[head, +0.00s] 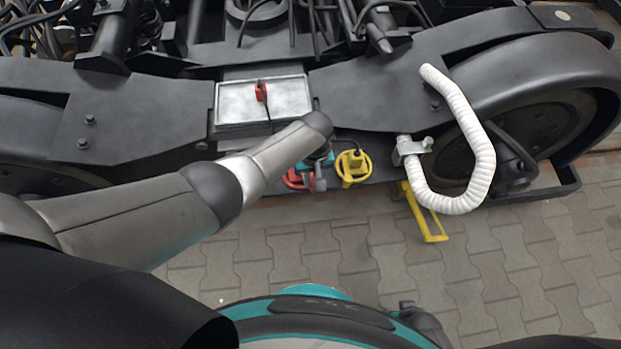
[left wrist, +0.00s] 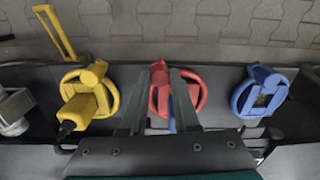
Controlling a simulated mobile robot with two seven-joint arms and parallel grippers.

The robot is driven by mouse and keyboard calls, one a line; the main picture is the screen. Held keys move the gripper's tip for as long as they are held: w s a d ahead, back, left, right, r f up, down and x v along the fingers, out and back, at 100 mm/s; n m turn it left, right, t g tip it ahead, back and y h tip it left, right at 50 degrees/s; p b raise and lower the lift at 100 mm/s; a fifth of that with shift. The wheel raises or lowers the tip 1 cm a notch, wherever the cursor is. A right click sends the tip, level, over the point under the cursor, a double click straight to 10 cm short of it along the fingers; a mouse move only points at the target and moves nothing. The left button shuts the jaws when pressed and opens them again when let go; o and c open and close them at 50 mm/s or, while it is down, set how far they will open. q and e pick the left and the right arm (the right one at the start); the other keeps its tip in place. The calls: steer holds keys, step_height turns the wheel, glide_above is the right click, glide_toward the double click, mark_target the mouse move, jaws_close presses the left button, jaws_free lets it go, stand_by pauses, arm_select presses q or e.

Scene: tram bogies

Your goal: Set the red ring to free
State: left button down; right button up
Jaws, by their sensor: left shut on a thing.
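The red ring (head: 296,179) sits on the side of the dark bogie frame, partly hidden behind my left gripper (head: 318,178) in the head view. In the left wrist view the red ring (left wrist: 197,97) lies around and behind the fingers. My left gripper (left wrist: 170,98) is shut on a red part of the ring, between its two fingers. How the ring is turned is hard to tell, as the fingers cover its middle. My right gripper is not in view.
A yellow ring (head: 353,169) with a yellow plug and cable is beside the red one. A blue ring (left wrist: 263,91) is on its other side. A red plug (head: 262,91) lies on a pale tray (head: 290,97). A white hose (head: 485,150) and yellow bracket (head: 436,238) are at right.

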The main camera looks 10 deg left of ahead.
arm_select(q)
steer(key=shift+w+d, duration=0.1)
stand_by(0.5)
steer(key=c, duration=0.6)
jaws_free()
steer(key=shift+c, duration=0.2)
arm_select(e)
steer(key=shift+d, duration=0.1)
